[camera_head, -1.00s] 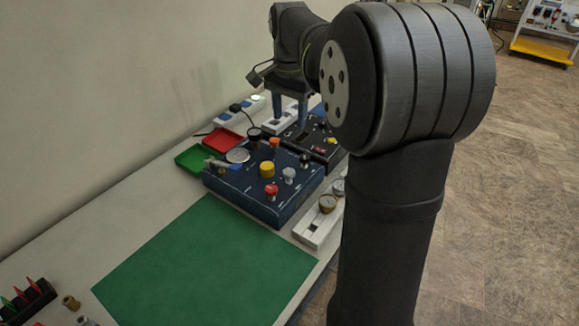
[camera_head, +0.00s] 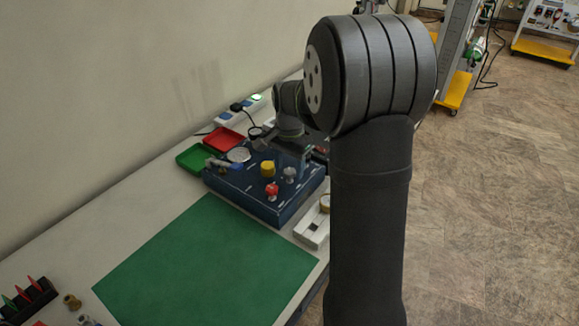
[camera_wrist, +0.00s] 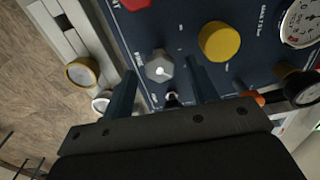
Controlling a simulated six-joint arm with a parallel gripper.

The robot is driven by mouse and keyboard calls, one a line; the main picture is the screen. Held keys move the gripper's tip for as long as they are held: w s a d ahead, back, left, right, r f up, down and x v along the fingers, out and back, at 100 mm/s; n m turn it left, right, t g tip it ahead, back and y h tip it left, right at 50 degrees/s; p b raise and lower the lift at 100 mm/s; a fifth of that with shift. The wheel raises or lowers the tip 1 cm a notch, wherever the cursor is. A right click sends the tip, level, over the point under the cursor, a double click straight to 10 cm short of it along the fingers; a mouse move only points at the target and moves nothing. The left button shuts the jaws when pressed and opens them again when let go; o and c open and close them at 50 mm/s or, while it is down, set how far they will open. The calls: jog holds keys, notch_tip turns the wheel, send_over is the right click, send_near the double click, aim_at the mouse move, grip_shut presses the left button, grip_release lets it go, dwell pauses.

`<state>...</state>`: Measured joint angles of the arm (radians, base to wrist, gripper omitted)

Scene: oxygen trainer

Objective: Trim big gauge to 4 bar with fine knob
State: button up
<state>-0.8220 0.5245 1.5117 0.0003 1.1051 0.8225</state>
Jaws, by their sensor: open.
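The blue trainer box (camera_head: 245,198) stands on the bench. My open, empty gripper (camera_wrist: 161,80) points down over its right part. In the wrist view the grey fine knob (camera_wrist: 160,64) appears between the fingertips; I cannot tell whether they reach down around it. In the head view the knob (camera_head: 289,173) shows just below my gripper (camera_head: 290,160). A white-faced gauge (camera_wrist: 302,22), probably the big gauge, is cut off at the right edge; its needle reading is not clear. It looks like a pale disc (camera_head: 238,155) in the head view.
A yellow knob (camera_wrist: 220,41) and a red knob (camera_wrist: 136,3) flank the grey one. A small black gauge (camera_wrist: 300,88) and an orange part (camera_wrist: 252,97) are near. A white holder (camera_head: 310,230) stands beside the box. The green mat (camera_head: 205,265) is clear.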

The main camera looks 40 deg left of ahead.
jog(key=shift+f, duration=0.4)
jog(key=c, duration=1)
jog(key=shift+o, duration=0.2)
jog(key=shift+n, duration=3.2)
jog(key=o, duration=1)
jog(key=shift+c, duration=0.2)
